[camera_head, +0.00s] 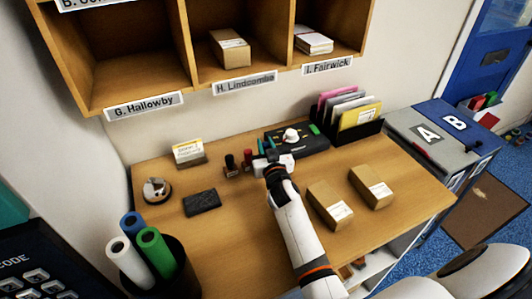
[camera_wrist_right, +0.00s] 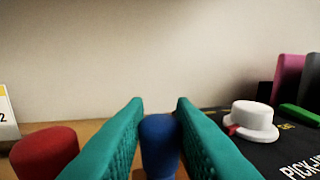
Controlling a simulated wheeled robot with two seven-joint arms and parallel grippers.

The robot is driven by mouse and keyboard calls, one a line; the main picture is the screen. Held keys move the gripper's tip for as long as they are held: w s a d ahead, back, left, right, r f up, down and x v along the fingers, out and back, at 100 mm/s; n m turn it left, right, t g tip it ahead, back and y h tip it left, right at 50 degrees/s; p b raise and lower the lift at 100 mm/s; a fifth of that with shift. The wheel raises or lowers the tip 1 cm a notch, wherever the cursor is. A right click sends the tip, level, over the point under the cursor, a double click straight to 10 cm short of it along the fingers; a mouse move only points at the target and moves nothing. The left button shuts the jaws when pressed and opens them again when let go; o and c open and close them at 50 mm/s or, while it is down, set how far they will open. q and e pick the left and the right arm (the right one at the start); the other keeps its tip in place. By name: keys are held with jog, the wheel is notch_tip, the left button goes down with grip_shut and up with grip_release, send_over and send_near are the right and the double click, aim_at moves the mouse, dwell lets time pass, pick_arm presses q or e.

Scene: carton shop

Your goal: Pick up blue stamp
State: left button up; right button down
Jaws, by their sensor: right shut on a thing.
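The blue stamp (camera_wrist_right: 158,145) stands upright between the two teal finger pads of my right gripper (camera_wrist_right: 160,135) in the wrist view. The pads are shut on its blue handle; its lower part is out of frame. In the head view my right gripper (camera_head: 266,154) is at the back middle of the desk, and I cannot make out the blue stamp there. A red stamp (camera_head: 248,158) stands just left of the gripper; a red handle (camera_wrist_right: 45,152) also shows left of the pads in the wrist view. My left gripper is not in view.
Two cartons (camera_head: 328,206) (camera_head: 371,187) lie right of my forearm. Open shelves (camera_head: 130,62) hang above.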

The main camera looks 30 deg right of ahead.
aim_at(266, 145)
notch_tip(266, 145, up, 10)
jog(key=shift+f+p, duration=0.25)
jog(key=shift+p, duration=0.1)
